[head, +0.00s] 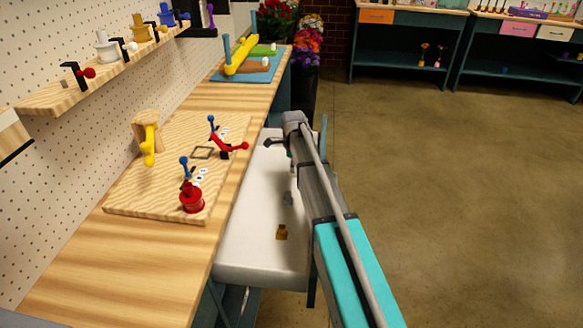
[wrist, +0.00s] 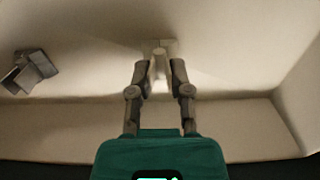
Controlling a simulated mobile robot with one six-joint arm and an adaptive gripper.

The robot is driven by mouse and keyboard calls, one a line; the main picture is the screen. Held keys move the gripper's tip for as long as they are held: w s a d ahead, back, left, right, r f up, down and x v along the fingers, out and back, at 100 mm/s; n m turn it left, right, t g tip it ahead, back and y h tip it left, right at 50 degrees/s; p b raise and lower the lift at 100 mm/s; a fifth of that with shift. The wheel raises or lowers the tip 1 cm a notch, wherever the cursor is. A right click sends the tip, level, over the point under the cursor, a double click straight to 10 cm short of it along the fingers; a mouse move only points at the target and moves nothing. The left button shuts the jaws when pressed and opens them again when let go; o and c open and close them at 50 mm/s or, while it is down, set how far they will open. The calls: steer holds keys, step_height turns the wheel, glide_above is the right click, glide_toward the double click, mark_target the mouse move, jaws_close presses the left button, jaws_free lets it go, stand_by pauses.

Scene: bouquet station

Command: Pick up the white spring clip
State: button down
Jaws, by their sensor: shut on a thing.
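In the wrist view my gripper (wrist: 159,72) is shut on a small pale, whitish piece, which looks like the white spring clip (wrist: 159,55). Its top stands up between the two fingertips, close to the floor of a white bin (wrist: 230,35). The clip's lower part is hidden by the fingers. In the head view my arm reaches over the white bin (head: 250,250), and the clip cannot be made out there.
A grey piece (wrist: 35,72) lies left of my gripper in the bin. An amber piece (head: 281,232) lies near the bin's front. The wooden workbench (head: 80,270) with a board (head: 120,205) of coloured parts stands left. Open floor (head: 460,190) lies right.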

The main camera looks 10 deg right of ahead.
steer(key=shift+r+p, duration=4.8)
steer(key=shift+r, duration=0.1)
